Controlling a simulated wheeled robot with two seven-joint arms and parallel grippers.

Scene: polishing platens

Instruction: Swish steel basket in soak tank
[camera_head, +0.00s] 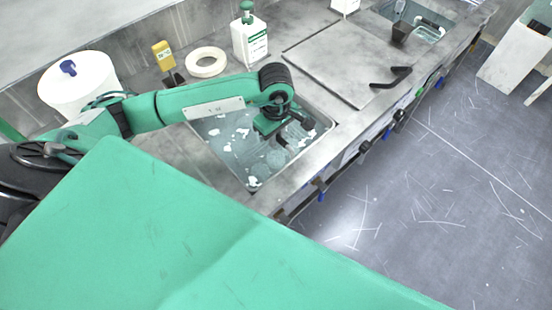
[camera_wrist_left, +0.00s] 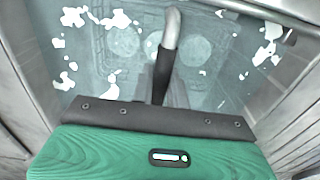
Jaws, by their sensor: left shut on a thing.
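The soak tank (camera_head: 324,122) is a sunken steel basin with cloudy grey-blue liquid and white foam patches. My left gripper (camera_head: 283,135) is low over the tank, shut on the steel basket. In the left wrist view a bent metal handle (camera_wrist_left: 172,28) with a black sleeve (camera_wrist_left: 162,76) rises from in front of the gripper. The basket itself is hard to make out; faint framed outlines and pale round shapes show under the liquid. My right gripper is not in view.
A flat steel cover (camera_head: 340,58) with a black handle (camera_head: 391,77) lies right of the tank. A second basin (camera_head: 425,22) is farther right.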

